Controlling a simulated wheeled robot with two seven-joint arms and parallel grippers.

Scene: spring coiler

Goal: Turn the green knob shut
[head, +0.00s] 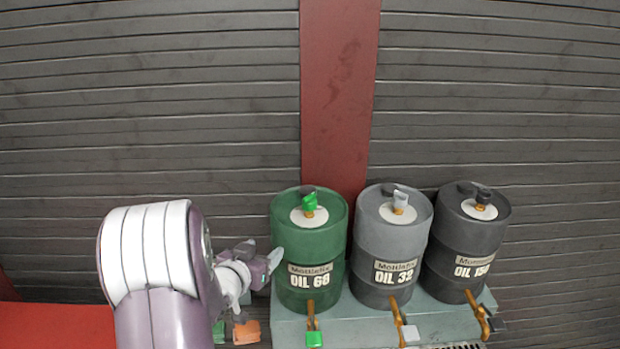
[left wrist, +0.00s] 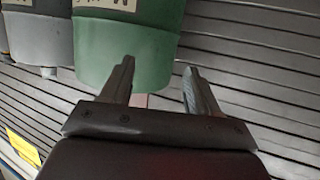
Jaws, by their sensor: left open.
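The green barrel (head: 302,250), marked OIL 68, stands at the left end of a row of three. A green knob (head: 310,200) sits on its top, on a pale disc. A tap with a green handle (head: 314,339) sticks out low at its front. My left gripper (head: 262,257) is open and empty, just left of the barrel at about label height, below its top. In the left wrist view the barrel (left wrist: 122,50) fills the space beyond the open fingers (left wrist: 158,70); no green knob shows there. My right gripper is not in view.
A grey barrel (head: 390,245) and a dark barrel (head: 466,243) stand to the right, with their own top knobs and brass taps. All rest on a pale grey-green stand (head: 440,317). A slatted wall with a red post (head: 338,90) is behind. An orange object (head: 246,332) lies below my gripper.

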